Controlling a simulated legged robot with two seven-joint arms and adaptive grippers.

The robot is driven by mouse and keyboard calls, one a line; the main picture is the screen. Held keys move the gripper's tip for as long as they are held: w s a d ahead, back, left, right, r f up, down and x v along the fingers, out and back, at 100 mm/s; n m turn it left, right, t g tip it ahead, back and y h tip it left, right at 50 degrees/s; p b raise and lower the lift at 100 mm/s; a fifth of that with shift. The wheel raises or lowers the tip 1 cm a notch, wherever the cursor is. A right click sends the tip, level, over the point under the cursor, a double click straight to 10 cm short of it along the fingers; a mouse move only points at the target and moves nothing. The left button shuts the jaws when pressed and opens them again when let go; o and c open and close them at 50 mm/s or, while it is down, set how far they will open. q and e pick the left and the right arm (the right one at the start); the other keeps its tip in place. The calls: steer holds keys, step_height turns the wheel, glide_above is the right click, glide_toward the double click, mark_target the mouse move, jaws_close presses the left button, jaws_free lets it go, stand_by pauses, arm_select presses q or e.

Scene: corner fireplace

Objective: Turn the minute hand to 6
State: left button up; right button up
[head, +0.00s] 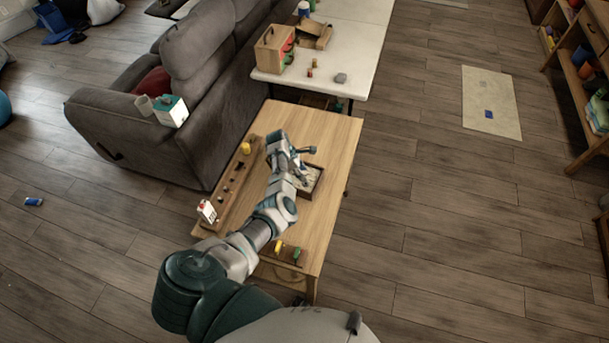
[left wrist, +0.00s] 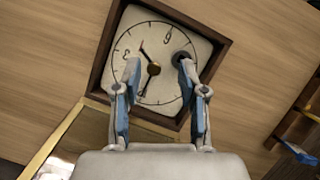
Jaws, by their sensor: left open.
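The clock (head: 316,186) lies face up in a dark wooden frame on the low wooden table, partly hidden by my left arm in the head view. In the left wrist view its pale dial (left wrist: 160,32) shows a brass hub (left wrist: 153,68). My right gripper is out of view.
A grey sofa (head: 150,95) stands left, a white table (head: 350,60) behind. The floor to the right is mostly clear.

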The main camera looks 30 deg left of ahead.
arm_select(q)
steer(key=a+f, duration=0.2)
steer(key=shift+w+a+f, duration=0.15)
steer(key=shift+a+f, duration=0.15)
steer(key=shift+d, duration=0.2)
steer(key=d, duration=0.1)
steer(key=d+r, duration=0.1)
steer(key=shift+d, duration=0.3)
jaws_close()
steer(key=shift+a, duration=0.35)
steer(key=shift+a+f, duration=0.1)
steer(key=shift+a, duration=0.2)
steer(key=shift+c, duration=1.6)
jaws_free()
steer(key=shift+a+f, duration=0.2)
steer(key=shift+a, duration=0.2)
steer(key=o, duration=0.3)
steer(key=shift+f, duration=0.1)
steer(key=shift+d, duration=0.3)
steer(key=shift+d+r, duration=0.2)
steer(key=shift+r, duration=0.45)
steer(key=shift+v, duration=5.45)
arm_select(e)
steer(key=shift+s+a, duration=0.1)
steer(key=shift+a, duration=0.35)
